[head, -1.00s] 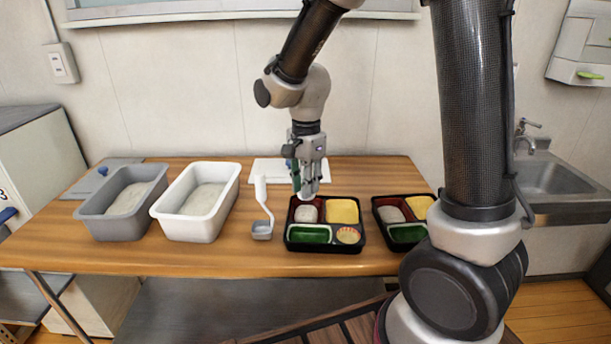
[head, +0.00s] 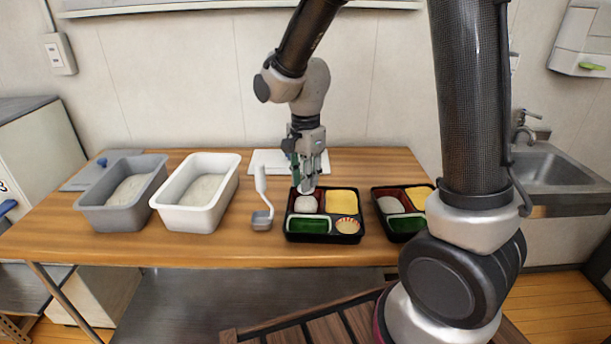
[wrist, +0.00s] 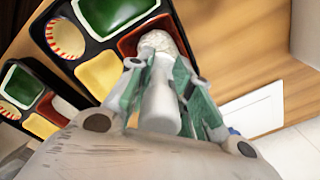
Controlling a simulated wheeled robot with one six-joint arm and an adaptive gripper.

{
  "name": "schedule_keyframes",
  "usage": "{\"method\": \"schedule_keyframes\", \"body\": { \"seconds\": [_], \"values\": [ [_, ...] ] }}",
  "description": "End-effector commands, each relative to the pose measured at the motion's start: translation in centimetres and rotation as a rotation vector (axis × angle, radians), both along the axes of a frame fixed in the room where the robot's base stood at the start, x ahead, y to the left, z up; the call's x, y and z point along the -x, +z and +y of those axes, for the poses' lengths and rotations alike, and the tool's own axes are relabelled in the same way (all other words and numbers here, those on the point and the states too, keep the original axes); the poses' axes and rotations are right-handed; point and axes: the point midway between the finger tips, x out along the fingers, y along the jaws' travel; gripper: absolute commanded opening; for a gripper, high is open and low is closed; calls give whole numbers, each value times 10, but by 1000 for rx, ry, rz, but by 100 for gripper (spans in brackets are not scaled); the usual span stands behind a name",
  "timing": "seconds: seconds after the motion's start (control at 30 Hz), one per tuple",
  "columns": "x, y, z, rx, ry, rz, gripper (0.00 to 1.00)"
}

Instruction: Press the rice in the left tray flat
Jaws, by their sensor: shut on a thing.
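The left tray (head: 358,226) is black and divided. Its back-left red compartment (wrist: 132,42) holds a white mound of rice (head: 305,204); the rice also shows in the wrist view (wrist: 154,41). My gripper (head: 305,170) is shut on a pale, roughly cylindrical press tool (wrist: 160,103), between green-padded fingers. The tool points down over the rice, its lower end at or close against the rice's top; I cannot tell whether they touch. The fingers and tool hide part of the rice and compartment.
A second tray (head: 374,212) stands to the right. A grey tub (head: 112,220) and a white tub (head: 183,222) stand left. A scoop (head: 262,215) lies between the white tub and the left tray. A white board (head: 265,160) lies behind.

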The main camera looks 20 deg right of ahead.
Motion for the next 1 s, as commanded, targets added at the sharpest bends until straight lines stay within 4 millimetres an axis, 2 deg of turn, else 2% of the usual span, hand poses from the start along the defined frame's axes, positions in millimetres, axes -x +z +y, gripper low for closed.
{"method": "schedule_keyframes", "body": {
  "seconds": [1.0],
  "values": [
    [0,-21,0,0,0,1,0]
  ]
}}
